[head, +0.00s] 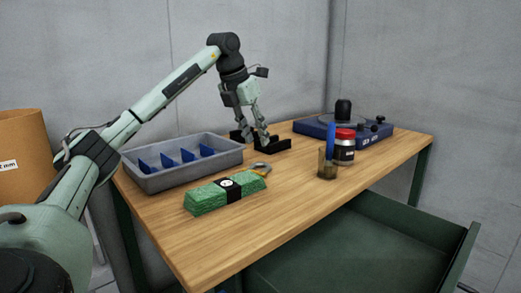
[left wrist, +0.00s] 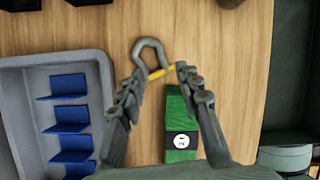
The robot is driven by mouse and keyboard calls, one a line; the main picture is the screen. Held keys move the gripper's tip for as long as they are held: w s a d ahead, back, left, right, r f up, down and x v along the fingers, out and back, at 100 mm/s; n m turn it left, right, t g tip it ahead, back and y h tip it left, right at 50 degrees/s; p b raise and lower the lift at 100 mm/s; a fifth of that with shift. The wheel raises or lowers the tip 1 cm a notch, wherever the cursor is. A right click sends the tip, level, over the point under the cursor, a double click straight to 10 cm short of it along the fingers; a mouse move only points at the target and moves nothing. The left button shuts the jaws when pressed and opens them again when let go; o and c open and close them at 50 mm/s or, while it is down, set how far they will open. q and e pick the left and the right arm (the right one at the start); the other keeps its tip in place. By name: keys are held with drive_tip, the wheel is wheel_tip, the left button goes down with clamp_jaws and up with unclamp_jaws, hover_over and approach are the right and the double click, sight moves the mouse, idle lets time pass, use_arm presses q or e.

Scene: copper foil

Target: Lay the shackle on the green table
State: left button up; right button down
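The shackle, a grey U-shaped bow with a yellow pin, lies on the wooden top of the table (head: 300,185), which has dark green legs. In the head view the shackle (head: 261,168) is at the far end of a green bundle. In the left wrist view the shackle (left wrist: 149,52) shows between and beyond my open fingertips. My left gripper (head: 262,138) is above the table, empty, its fingers pointing down; its fingers also show in the left wrist view (left wrist: 157,76). My right gripper is not in view.
A green bundle with a black band (head: 205,198) lies beside a grey bin with blue dividers (head: 180,180). A black holder (head: 280,145) is behind. A cup (head: 327,170), a red-lidded jar (head: 344,150) and a blue device (head: 375,137) stand right. A green drawer (head: 370,240) is open below.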

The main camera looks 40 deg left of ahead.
use_arm(q)
drive_tip(key=v, duration=0.2)
drive_tip(key=shift+s+r, duration=0.1)
drive_tip(key=shift+r, duration=0.2)
drive_tip(key=shift+f, duration=0.1)
idle(0.3)
